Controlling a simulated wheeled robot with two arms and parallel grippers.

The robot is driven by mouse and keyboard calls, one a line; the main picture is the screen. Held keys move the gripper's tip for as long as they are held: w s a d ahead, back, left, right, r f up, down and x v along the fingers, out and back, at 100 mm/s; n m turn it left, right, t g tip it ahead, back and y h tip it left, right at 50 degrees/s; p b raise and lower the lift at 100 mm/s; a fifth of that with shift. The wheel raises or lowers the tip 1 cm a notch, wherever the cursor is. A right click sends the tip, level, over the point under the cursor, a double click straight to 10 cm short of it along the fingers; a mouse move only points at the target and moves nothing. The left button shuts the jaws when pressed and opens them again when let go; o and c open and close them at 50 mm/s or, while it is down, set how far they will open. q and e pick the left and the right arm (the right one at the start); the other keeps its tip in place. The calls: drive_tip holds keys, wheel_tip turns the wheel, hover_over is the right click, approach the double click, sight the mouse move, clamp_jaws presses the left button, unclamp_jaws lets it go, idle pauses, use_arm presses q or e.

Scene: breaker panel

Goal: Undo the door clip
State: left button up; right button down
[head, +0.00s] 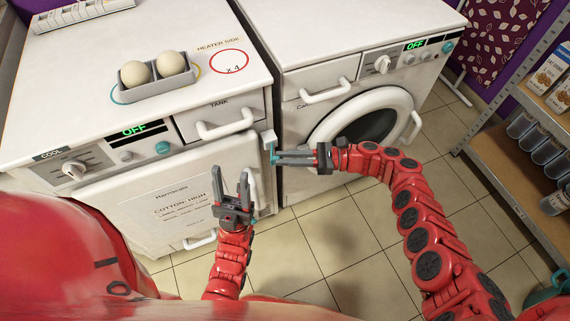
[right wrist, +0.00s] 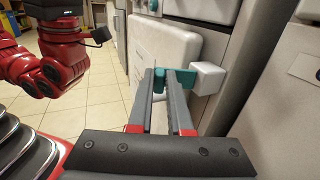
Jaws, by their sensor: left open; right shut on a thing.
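The teal door clip (head: 274,156) sits at the upper right corner of the left machine's door, beside a pale block (head: 268,137). In the right wrist view the teal clip (right wrist: 186,76) is between my fingertips, and the pale block (right wrist: 208,78) is just right of it. My right gripper (head: 281,158) reaches in from the right and is shut on the clip. My left gripper (head: 229,180) is open and empty in front of the white door (head: 165,205).
The right machine (head: 345,50) stands close by, its round door (head: 398,98) at the front. A grey tray (head: 155,88) with two pale balls lies on the left machine. A shelf rack (head: 520,150) stands at right. Tiled floor (head: 320,240) is open between.

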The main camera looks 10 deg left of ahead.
drive_tip(key=shift+w+n+g+b, duration=0.15)
drive_tip(key=shift+n+g+b, duration=0.35)
drive_tip(key=shift+b, duration=0.4)
drive_tip(key=c, duration=0.8)
unclamp_jaws()
drive_tip(key=shift+c, duration=0.2)
drive_tip(key=shift+d, duration=0.1)
